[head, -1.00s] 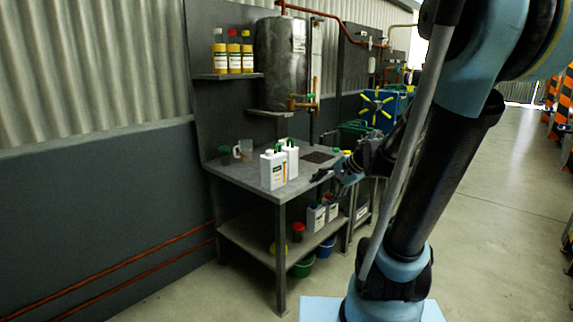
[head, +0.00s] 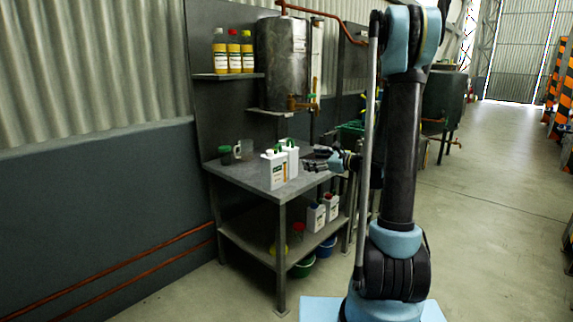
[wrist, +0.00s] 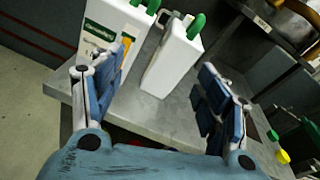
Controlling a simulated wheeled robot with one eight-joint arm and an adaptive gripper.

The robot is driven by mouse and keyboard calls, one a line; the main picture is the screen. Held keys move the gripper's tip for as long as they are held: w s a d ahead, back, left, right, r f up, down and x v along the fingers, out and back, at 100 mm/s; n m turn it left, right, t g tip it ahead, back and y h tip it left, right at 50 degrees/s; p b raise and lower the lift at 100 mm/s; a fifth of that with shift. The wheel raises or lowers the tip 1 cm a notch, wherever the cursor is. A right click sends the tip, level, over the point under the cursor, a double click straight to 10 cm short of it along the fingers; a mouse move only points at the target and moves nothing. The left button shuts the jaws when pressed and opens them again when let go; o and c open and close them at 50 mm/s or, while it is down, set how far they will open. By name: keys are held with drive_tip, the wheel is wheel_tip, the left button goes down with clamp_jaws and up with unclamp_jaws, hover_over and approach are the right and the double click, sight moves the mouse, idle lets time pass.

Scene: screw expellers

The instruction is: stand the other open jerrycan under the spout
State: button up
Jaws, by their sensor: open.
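Two white jerrycans with green tops stand upright close together on the grey bench (head: 225,172). The front one (head: 272,172) has a label; the other (head: 292,160) stands just behind it, to the right. In the wrist view the labelled can (wrist: 108,38) is at the left and the other can (wrist: 172,62) is nearer the middle. I cannot tell whether their mouths are open. My gripper (head: 312,166) is open and empty to the right of the cans; its spread fingers (wrist: 160,72) point towards them. The brass spout (head: 300,103) sits low on the metal tank (head: 280,62), above the bench.
Yellow bottles (head: 233,58) stand on a wall shelf (head: 228,76). A clear jug (head: 244,149) and a dark green-topped item (head: 226,154) are at the bench's back left. The lower shelf (head: 252,238) holds two more white cans (head: 316,217). The bench's front left is clear.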

sight(295, 152)
drive_tip(key=w+a+m, duration=0.1)
drive_tip(key=w+a, duration=0.1)
drive_tip(key=w, duration=0.1)
drive_tip(key=w+a+m+t, duration=0.1)
drive_tip(key=w+a, duration=0.2)
drive_tip(key=w, duration=0.1)
drive_tip(key=w+a+m+y, duration=0.1)
drive_tip(key=w+a, duration=0.2)
drive_tip(key=w, duration=0.1)
drive_tip(key=shift+w+a+f+m+t, duration=0.2)
drive_tip(key=shift+f+m+t, duration=0.1)
drive_tip(key=shift+f+t, duration=0.1)
drive_tip(key=shift+x, duration=2.6)
drive_tip(key=shift+s+r, duration=0.15)
drive_tip(key=shift+c, duration=0.3)
clamp_jaws()
